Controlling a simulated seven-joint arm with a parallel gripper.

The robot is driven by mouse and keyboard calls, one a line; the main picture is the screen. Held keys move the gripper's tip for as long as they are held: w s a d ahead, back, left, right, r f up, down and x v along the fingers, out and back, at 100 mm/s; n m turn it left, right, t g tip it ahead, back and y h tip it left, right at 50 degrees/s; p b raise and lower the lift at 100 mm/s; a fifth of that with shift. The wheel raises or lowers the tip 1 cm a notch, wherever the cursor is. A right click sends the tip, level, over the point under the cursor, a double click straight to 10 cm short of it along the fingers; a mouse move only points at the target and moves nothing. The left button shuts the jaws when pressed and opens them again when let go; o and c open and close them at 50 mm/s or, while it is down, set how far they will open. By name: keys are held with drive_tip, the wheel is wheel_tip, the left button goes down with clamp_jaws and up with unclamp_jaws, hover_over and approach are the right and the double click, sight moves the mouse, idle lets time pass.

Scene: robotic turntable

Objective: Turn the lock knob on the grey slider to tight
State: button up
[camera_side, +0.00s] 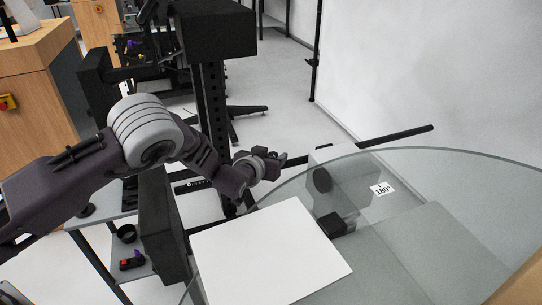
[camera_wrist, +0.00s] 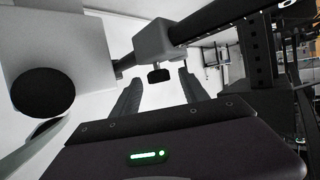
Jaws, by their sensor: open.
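The grey slider (camera_wrist: 165,40) sits on a black rod (camera_wrist: 222,16) in the wrist view. Its dark lock knob (camera_wrist: 158,75) sticks out below it, toward my gripper. My gripper (camera_wrist: 160,80) is open, with one finger on each side of the knob in this view. I cannot tell whether the fingertips reach around the knob or stop short of it; no contact shows. In the side view, my gripper (camera_side: 268,165) is close to the rod (camera_side: 390,140), left of the glass turntable. The slider and knob cannot be made out clearly there.
A pale block (camera_side: 345,180) with a black disc stands right of my gripper, at the edge of the glass turntable (camera_side: 450,152). A white panel (camera_side: 270,250) lies in front. A black upright post (camera_side: 213,110) rises behind my gripper.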

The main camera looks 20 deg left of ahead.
clamp_jaws()
drive_tip(key=shift+a+h, duration=0.15)
drive_tip(key=shift+h, duration=0.15)
drive_tip(key=shift+m, duration=0.4)
unclamp_jaws()
drive_tip(key=v, duration=0.7)
drive_tip(key=shift+r, duration=0.15)
